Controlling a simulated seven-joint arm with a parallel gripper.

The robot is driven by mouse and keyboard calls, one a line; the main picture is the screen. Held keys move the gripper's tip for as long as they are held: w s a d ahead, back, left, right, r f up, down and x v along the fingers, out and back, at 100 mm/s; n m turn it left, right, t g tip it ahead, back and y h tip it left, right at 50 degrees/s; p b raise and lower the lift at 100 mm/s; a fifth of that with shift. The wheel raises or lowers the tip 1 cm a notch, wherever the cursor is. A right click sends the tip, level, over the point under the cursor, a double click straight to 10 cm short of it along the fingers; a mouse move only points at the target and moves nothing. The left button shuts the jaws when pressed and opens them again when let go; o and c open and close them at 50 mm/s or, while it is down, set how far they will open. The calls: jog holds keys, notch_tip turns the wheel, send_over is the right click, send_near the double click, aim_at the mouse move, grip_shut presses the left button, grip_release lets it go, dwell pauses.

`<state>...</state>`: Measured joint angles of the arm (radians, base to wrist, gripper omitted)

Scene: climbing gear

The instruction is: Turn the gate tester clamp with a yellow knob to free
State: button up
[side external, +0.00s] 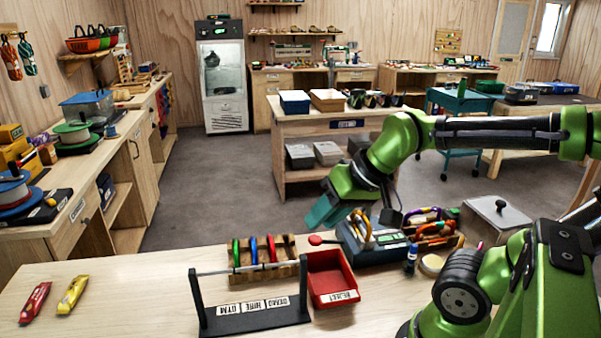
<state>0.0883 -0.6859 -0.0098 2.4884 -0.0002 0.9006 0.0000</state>
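The gate tester (372,243), a grey-blue box with a small display, stands on the bench right of the red bin. A yellow-orange loop (360,229), like a carabiner, stands upright at its top. A lever with a red end (316,240) sticks out to its left. I cannot make out the clamp's yellow knob or its setting. My gripper (325,211) is a teal block at the end of my green arm, above and left of the tester and apart from it. Its fingers are too unclear to tell open from shut.
A red reject bin (331,279), a wooden rack (262,268) of coloured carabiners and a black labelled rail stand (252,315) are left of the tester. A tray of colourful gear (436,232), a blue bottle (411,260) and a grey lidded box (497,214) are right. The bench's left is mostly clear.

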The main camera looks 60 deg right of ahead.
jog(key=o, duration=0.4)
jog(key=w+d+m+g+h, duration=0.1)
jog(key=w+d+m, duration=0.2)
jog(key=d, duration=0.6)
jog(key=shift+w+d+r+m, duration=0.25)
jog(key=shift+r+m, duration=0.15)
jog(key=shift+m, duration=0.2)
jog(key=s+d+r+m+g+y, duration=0.1)
jog(key=s+d+r+m, duration=0.1)
jog(key=d+m, duration=0.55)
jog(key=s+d+r+m+g+y, duration=0.15)
jog(key=d+m, duration=0.25)
jog(key=d, duration=0.6)
jog(key=s+d+r+m, duration=0.1)
jog(key=s+d+m, duration=0.1)
jog(key=d+m, duration=0.55)
jog(key=shift+n, duration=0.7)
jog(key=x, duration=1)
jog(key=d+x, duration=0.1)
jog(key=x, duration=0.4)
jog(key=shift+a+f, duration=0.1)
jog(key=shift+f, duration=0.3)
grip_shut()
